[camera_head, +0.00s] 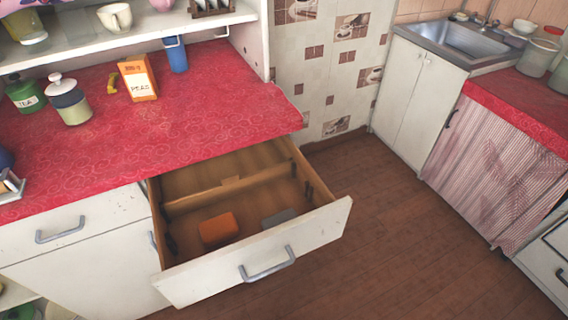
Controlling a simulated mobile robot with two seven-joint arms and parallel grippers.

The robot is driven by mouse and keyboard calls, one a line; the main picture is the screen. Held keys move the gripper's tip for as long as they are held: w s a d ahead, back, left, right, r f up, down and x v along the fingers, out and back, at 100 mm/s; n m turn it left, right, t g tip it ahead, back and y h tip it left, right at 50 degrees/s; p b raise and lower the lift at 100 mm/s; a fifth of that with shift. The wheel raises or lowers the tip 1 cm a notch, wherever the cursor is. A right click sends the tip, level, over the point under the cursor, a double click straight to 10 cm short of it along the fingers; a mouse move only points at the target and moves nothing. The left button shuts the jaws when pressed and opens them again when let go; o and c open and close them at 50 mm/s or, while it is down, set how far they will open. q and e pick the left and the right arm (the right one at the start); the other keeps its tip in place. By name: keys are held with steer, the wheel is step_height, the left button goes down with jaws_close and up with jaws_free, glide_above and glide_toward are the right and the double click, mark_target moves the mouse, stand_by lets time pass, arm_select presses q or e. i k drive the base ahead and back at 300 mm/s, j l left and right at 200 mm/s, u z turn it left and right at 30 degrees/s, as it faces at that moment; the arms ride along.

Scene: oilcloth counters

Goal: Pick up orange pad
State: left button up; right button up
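The orange pad (219,229) lies flat in the front compartment of the open drawer (318,229), left of the middle. A grey pad (279,217) lies to its right in the same compartment, apart from it. A wooden divider (232,187) separates this compartment from the rear one. The pad's top and front side show, and nothing covers it. Neither of my grippers is in view.
The drawer front has a grey handle (268,265). Above is the red counter (215,110) with an orange box (137,78), a blue cup (176,54) and jars (69,99). The wooden floor (370,230) right of the drawer is clear. A sink (462,40) stands at the back right.

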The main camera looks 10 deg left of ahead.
mark_target(214, 231)
steer(key=u, duration=1)
